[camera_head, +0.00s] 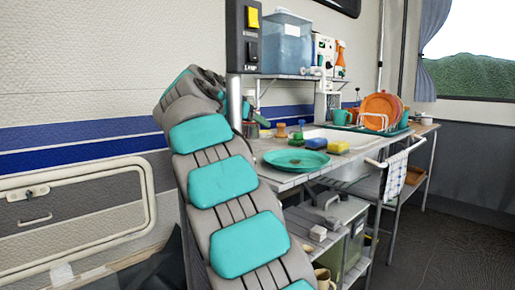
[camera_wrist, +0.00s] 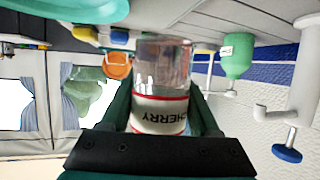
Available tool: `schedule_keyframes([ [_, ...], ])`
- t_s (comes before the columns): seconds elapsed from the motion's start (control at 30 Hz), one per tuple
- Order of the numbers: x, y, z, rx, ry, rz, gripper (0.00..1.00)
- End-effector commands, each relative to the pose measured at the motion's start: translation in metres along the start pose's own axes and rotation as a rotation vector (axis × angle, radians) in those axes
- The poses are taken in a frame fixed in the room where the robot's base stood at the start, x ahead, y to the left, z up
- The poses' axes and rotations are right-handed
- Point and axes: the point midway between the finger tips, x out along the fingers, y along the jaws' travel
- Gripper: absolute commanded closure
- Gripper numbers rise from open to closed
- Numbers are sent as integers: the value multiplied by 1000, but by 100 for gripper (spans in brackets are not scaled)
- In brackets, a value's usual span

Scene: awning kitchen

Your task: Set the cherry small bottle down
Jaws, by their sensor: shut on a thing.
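The cherry small bottle (camera_wrist: 160,82) is clear, with a white label edged in red that reads CHERRY. In the wrist view the picture is upside down and the bottle stands between the two dark green fingers of my gripper (camera_wrist: 166,108). My gripper is shut on it. In the head view my grey and teal arm covers most of the gripper, and I cannot make out the bottle clearly there. The hand is near the left end of the counter (camera_head: 281,179), close to the wall. Whether the bottle touches any surface I cannot tell.
A teal plate (camera_head: 296,160) lies on the counter's front. Behind it are a yellow sponge (camera_head: 338,147) and small items. A sink (camera_head: 345,136) and a rack with orange plates (camera_head: 378,107) are farther right. A shelf above holds a blue water container (camera_head: 286,42).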

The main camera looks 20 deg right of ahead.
Motion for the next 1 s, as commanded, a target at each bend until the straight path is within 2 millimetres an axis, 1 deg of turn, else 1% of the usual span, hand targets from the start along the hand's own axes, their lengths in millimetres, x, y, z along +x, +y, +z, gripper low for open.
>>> schedule_keyframes([
  [0.13, 5, 1, 14, 0, 1, -1, 100],
  [0.37, 9, 0, 23, 1, 1, -1, 100],
  [0.7, 21, 1, 53, 0, 0, 1, 100],
  [1.0, 23, 0, 56, 2, 2, -2, 100],
])
